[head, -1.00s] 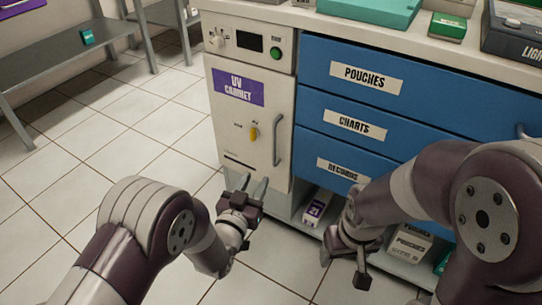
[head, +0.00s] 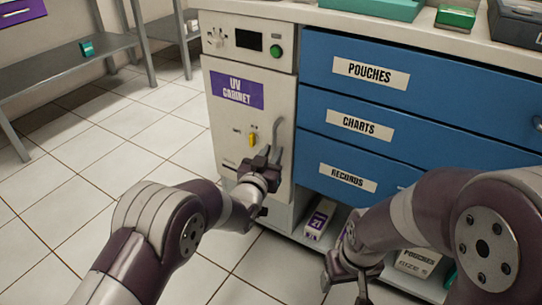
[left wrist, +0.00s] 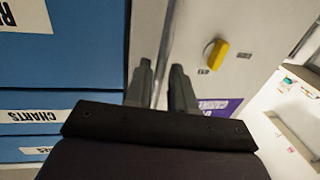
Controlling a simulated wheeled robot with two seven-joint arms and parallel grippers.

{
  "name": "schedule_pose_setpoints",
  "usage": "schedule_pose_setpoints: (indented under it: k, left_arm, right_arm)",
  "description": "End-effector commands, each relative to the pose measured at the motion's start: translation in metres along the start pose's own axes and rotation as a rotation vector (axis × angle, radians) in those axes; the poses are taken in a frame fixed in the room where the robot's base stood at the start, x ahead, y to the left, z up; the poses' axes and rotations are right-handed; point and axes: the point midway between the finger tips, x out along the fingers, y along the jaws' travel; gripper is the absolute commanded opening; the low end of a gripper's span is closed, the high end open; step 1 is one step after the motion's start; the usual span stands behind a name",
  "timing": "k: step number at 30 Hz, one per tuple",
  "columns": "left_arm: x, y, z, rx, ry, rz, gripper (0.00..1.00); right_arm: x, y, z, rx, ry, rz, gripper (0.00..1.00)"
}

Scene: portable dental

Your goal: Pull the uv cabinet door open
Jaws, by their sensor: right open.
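The UV cabinet (head: 226,120) is a cream unit with a purple label, and its door is shut. A yellow latch knob (head: 252,139) is on the door and also shows in the left wrist view (left wrist: 217,54). The grey vertical door handle (head: 279,135) is at the door's right edge. My left gripper (head: 268,160) is at the handle's lower part. In the left wrist view its two fingers (left wrist: 162,88) are apart, one on each side of the handle; whether they press on it I cannot tell. My right gripper (head: 346,280) is open and empty, low before the counter's lower shelf.
Blue drawers (head: 350,128) labelled pouches, charts and records stand directly right of the cabinet. Small boxes, one with a purple front (head: 319,220), sit on the lower shelf. The tiled floor (head: 110,160) left of the cabinet is clear. A grey bench (head: 60,72) is at the back left.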

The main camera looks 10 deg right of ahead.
Motion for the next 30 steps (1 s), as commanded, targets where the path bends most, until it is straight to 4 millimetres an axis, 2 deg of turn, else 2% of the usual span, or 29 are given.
schedule_pose_setpoints:
  k: [1,2,10,14,20,25,30]
  left_arm:
    - [0.000,0.000,0.000,0.000,0.000,0.000,0.06]
    - [0.000,0.000,0.000,0.000,0.000,0.000,0.00]
    - [-0.002,-0.001,0.000,0.000,0.000,0.006,0.00]
    - [-0.009,-0.005,-0.001,0.000,-0.001,0.034,0.00]
    - [-0.034,-0.022,-0.003,0.001,-0.004,0.139,0.00]
    - [-0.063,-0.047,-0.004,-0.004,-0.004,0.268,0.00]
    - [-0.091,-0.078,-0.004,-0.004,-0.003,0.262,0.00]
  right_arm:
    - [0.000,0.000,0.000,0.000,0.000,0.000,0.70]
    - [0.000,0.000,0.000,0.000,0.000,0.000,0.70]
    - [-0.001,0.000,0.000,0.000,0.000,0.000,0.70]
    - [-0.005,0.000,-0.001,0.000,0.000,0.000,0.70]
    - [-0.019,0.000,-0.002,0.000,0.000,0.000,0.70]
    - [-0.036,0.000,-0.004,0.000,0.000,0.000,0.70]
    - [-0.052,0.000,-0.006,0.000,0.000,0.000,0.70]
